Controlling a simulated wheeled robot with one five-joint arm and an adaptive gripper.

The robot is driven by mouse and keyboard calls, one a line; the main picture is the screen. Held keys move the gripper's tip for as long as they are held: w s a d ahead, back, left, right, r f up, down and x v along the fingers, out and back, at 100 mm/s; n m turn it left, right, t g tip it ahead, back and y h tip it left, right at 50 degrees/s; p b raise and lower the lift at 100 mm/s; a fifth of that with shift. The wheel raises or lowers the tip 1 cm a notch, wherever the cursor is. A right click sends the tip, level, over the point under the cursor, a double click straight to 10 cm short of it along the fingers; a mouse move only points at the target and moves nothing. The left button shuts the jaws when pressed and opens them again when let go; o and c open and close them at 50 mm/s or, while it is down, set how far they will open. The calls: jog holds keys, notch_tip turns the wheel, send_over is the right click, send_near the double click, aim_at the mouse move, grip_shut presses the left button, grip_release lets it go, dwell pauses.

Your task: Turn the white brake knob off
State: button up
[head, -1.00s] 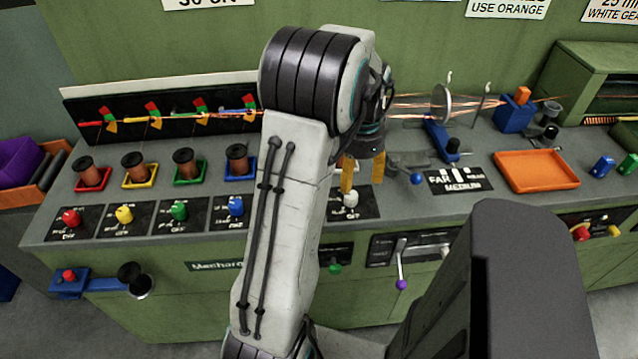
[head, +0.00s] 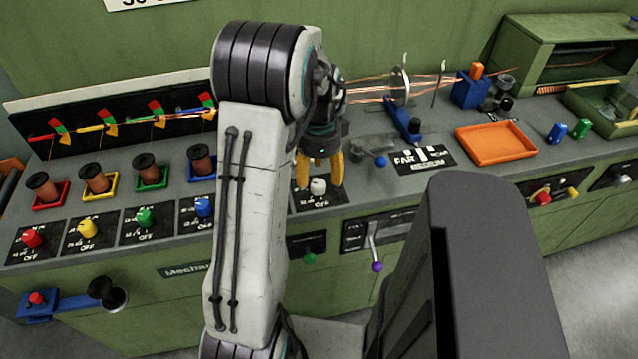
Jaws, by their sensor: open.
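The white knob (head: 318,186) stands on a black plate (head: 322,200) on the grey bench top, just right of my arm. My gripper (head: 320,184) points down at the white knob, its two orange-yellow fingers open, one on each side of it in the picture. I cannot tell whether the fingers touch the knob or how far down they reach. Part of the plate is hidden behind my arm, and its marking is too small to read.
Red (head: 32,238), yellow (head: 87,229), green (head: 145,219) and blue (head: 204,207) knobs stand in a row to the left, below copper spools. A lever with a purple tip (head: 376,266) is on the bench front. An orange tray (head: 495,143) lies to the right.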

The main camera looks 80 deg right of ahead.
aim_at(319, 183)
jog(key=shift+f, duration=1.95)
jog(key=shift+c, duration=0.4)
grip_shut()
